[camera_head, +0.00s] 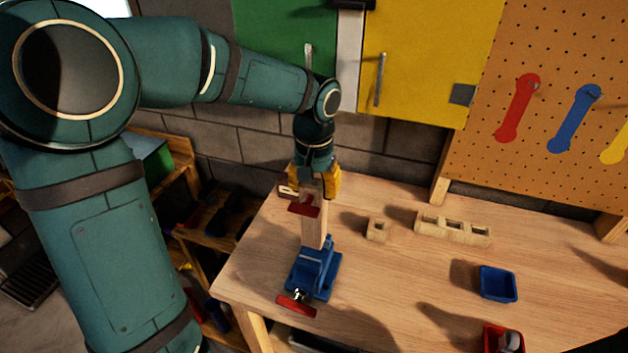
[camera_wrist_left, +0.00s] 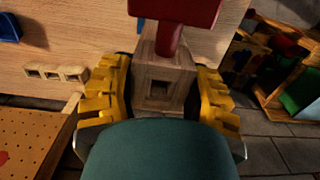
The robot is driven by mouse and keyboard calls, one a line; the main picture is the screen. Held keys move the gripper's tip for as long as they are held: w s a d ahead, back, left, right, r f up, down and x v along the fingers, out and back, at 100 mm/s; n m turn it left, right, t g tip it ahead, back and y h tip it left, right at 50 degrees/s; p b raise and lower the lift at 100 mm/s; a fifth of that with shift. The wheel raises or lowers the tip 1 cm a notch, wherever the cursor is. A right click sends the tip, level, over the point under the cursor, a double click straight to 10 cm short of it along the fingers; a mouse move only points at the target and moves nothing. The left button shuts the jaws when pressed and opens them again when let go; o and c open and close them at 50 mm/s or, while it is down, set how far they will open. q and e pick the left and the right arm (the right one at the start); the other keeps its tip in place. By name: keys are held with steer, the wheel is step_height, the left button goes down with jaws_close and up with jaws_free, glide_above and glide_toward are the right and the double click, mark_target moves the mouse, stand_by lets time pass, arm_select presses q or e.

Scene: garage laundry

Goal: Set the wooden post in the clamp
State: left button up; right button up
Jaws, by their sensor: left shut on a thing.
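The wooden post (camera_head: 315,228) stands roughly upright over the workbench. A red piece (camera_head: 303,208) shows in front of its upper part. My left gripper (camera_head: 316,187) is shut on the post's upper end. In the left wrist view, its yellow fingers (camera_wrist_left: 164,92) lie on both sides of the post (camera_wrist_left: 165,82), whose end has a square hole, with the red piece (camera_wrist_left: 172,14) beyond. The blue clamp (camera_head: 316,268), with a red handle, is on the bench at the post's lower end. I cannot tell whether that end sits between the jaws. My right gripper is not in view.
A small wooden block with a hole (camera_head: 377,230) and a longer holed wooden block (camera_head: 453,229) lie right of the post. A blue tray (camera_head: 497,284) and a red tray (camera_head: 503,338) are farther right. The bench's left edge is close to the clamp.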

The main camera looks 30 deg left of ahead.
arm_select(q)
steer(key=shift+f+b, duration=1)
steer(key=shift+f, duration=0.2)
steer(key=shift+w+f, duration=0.1)
steer(key=shift+f, duration=0.15)
steer(key=shift+f+b, duration=0.65)
steer(key=shift+f, duration=0.1)
steer(key=shift+f+b, duration=0.9)
steer(key=shift+f, duration=0.55)
steer(key=o, duration=1.3)
steer(key=shift+o, duration=0.2)
step_height(320, 180, up, 12)
steer(key=shift+r, duration=0.1)
